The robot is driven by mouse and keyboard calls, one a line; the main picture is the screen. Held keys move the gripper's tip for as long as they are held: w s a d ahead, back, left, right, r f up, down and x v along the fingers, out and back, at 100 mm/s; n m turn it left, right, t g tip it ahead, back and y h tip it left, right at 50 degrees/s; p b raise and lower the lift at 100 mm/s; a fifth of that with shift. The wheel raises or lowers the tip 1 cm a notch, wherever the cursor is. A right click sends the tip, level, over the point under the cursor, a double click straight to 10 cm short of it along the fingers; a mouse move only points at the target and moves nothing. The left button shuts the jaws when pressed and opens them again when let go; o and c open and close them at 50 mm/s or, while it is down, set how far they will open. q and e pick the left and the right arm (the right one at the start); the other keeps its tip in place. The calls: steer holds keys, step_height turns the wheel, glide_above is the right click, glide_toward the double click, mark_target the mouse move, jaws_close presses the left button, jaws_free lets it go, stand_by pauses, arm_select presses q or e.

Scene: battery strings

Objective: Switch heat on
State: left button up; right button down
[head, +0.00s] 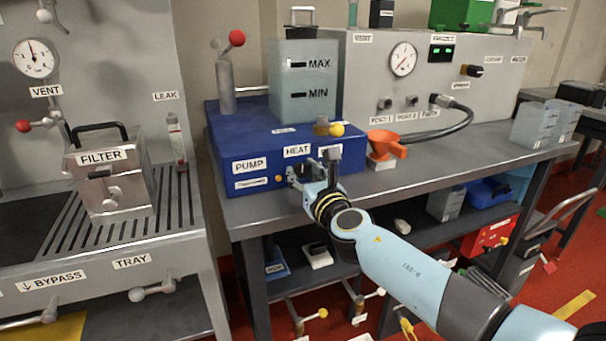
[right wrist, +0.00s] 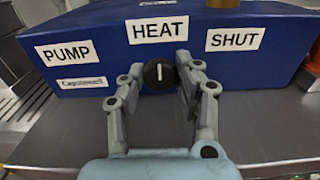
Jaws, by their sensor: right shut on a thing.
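The HEAT label (head: 297,151) is on the front of the blue unit (head: 222,140), between PUMP (head: 249,166) and a third label. In the right wrist view the label (right wrist: 160,29) sits right above a round black knob (right wrist: 159,79). The knob's white mark points about straight up in that view. My right gripper (head: 297,174) is at the unit's front, its two fingers one on each side of the knob, shut on it. In the head view the gripper hides the knob. My left gripper is in neither view.
A tank marked MAX and MIN (head: 303,78) stands on the blue unit. A filter box (head: 110,180) is on the left bench. A small orange dot (head: 279,178) is left of my gripper.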

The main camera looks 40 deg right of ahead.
steer(key=m+b, duration=0.2)
steer(key=m, duration=0.4)
steer(key=m+b, duration=0.2)
steer(key=m, duration=0.3)
steer(key=shift+m, duration=0.3)
stand_by(0.5)
steer(key=c, duration=0.9)
jaws_free()
steer(key=shift+d, duration=0.1)
